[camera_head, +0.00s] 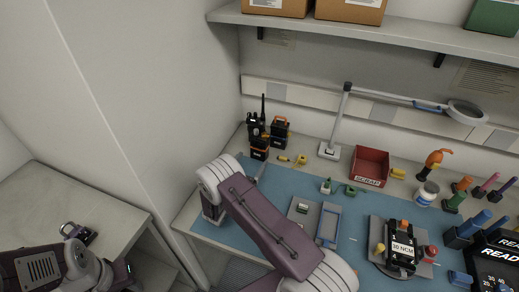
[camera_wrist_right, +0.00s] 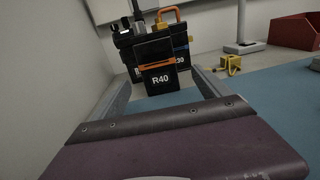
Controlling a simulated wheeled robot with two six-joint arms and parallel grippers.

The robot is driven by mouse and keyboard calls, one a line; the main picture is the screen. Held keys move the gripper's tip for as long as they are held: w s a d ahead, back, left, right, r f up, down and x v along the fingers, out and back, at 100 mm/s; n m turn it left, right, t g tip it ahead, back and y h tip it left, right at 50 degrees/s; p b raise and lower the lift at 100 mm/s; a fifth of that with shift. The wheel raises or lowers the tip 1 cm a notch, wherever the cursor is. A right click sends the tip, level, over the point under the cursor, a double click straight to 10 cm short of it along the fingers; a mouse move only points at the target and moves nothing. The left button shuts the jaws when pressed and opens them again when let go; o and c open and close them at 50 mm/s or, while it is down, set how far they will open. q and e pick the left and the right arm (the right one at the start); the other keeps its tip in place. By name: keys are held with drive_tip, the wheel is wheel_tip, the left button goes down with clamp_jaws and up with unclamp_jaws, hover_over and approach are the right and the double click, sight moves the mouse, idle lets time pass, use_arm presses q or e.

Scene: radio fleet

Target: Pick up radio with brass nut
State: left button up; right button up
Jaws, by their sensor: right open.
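Several dark radios stand close together at the back left of the bench. The nearest radio, marked R40 (camera_wrist_right: 160,82), has an orange band and also shows in the head view (camera_head: 259,154). Behind it is a radio with an orange handle (camera_head: 280,130), and another with a black antenna (camera_head: 254,126).
A wall rises left of the radios. A small yellow part (camera_wrist_right: 230,66) and a lamp stand (camera_head: 330,150) are to their right. A red scrap bin (camera_head: 369,167) stands farther right. The blue mat (camera_head: 285,180) is clear in front of the radios.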

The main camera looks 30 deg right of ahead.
sight(257, 142)
drive_tip(key=shift+w+a, duration=0.1)
drive_tip(key=shift+a, duration=0.05)
drive_tip(key=shift+r, duration=0.1)
drive_tip(key=x, duration=0.4)
drive_tip(key=p+x, duration=0.1)
drive_tip(key=x, duration=0.3)
drive_tip(key=shift+r, duration=0.15)
drive_tip(key=shift+w+d, duration=0.3)
drive_tip(key=shift+d, duration=0.15)
drive_tip(key=shift+a, duration=0.1)
drive_tip(key=c, duration=1.8)
drive_tip(key=shift+r, duration=0.9)
drive_tip(key=shift+c, duration=0.2)
wheel_tip(257, 142, up, 2)
drive_tip(key=shift+r, duration=0.1)
drive_tip(key=s+d+r, duration=0.4)
drive_tip(key=s+r, duration=0.3)
drive_tip(key=s, duration=0.3)
drive_tip(key=shift+s+d, duration=0.35)
drive_tip(key=shift+s, duration=0.05)
